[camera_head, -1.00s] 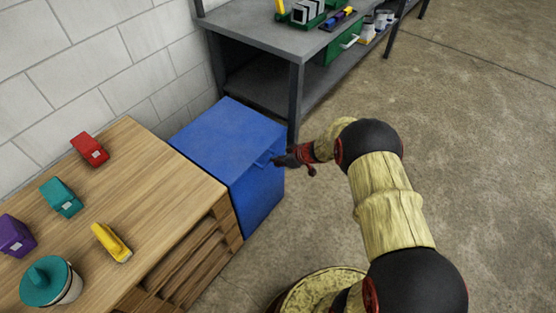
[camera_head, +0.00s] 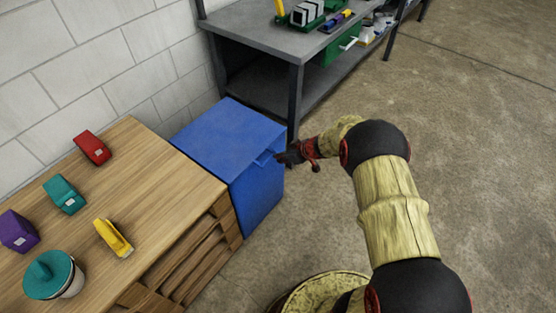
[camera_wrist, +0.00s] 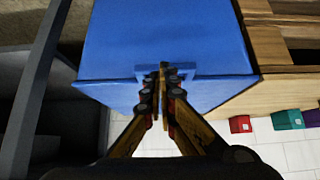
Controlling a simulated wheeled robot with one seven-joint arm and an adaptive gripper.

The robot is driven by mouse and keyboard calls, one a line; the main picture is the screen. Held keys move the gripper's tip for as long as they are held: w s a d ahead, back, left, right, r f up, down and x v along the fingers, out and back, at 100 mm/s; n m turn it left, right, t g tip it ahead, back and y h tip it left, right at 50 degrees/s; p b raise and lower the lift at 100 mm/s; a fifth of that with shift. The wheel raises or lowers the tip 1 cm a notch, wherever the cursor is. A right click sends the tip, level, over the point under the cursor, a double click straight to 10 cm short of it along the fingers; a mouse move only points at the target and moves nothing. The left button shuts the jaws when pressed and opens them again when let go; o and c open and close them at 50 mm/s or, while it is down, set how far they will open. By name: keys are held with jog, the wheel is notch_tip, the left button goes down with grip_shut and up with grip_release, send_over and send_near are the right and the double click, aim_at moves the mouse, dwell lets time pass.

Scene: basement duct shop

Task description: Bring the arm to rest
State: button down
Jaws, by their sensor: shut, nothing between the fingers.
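My gripper (camera_head: 285,157) is shut and empty. In the head view it hangs at the end of my bent arm, in front of the blue box (camera_head: 232,128) near its handle. In the wrist view the closed fingertips (camera_wrist: 160,70) overlap the handle of the blue box (camera_wrist: 165,35); I cannot tell whether they touch it. The blue box looks closed and stands between the wooden bench and the grey workbench.
A wooden bench (camera_head: 165,185) at left carries a red (camera_head: 92,148), a teal (camera_head: 64,194), a purple (camera_head: 17,230) and a yellow (camera_head: 114,238) item, plus a teal-lidded jar (camera_head: 53,275). A grey workbench (camera_head: 270,42) stands behind. The floor at right is clear.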

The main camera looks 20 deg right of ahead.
jog(key=s+d+f+p, duration=0.1)
jog(key=s+d+f, duration=0.1)
jog(key=s+d, duration=0.2)
jog(key=shift+s+d+f, duration=0.15)
jog(key=shift+s+f, duration=0.2)
jog(key=shift+s, duration=0.7)
